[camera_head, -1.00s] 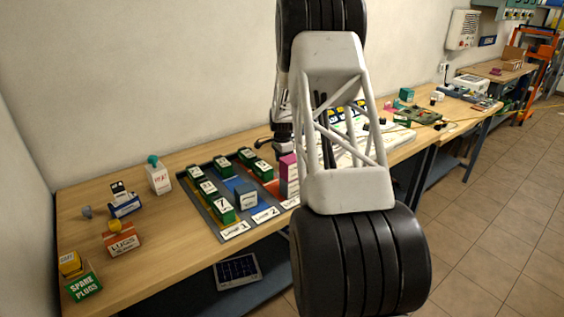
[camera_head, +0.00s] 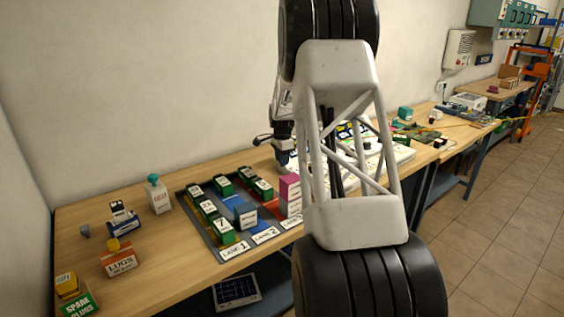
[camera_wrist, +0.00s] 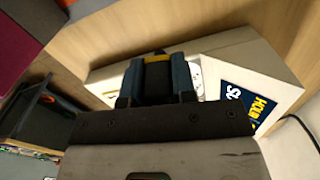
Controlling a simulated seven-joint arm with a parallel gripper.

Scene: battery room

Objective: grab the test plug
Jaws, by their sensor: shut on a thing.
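In the wrist view my gripper (camera_wrist: 157,83) is shut, its two dark blue fingers on either side of a dark piece with a yellow band (camera_wrist: 156,59). I take this piece for the test plug; most of it is hidden between the fingers. The gripper is over or beside a white box (camera_wrist: 232,63) with a dark blue and yellow label; I cannot tell whether they touch. In the head view my gripper (camera_head: 283,150) is at the back of the bench, partly hidden by my arm.
A grey tray (camera_head: 209,237) with marked lanes holds several green blocks, a blue block and a pink-and-white stack (camera_head: 290,195). Small boxes stand at the bench's left end, including a LUGS box (camera_head: 120,261). A white panel (camera_head: 398,155) lies right of my arm. Bare wood (camera_head: 165,258) shows left of the tray.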

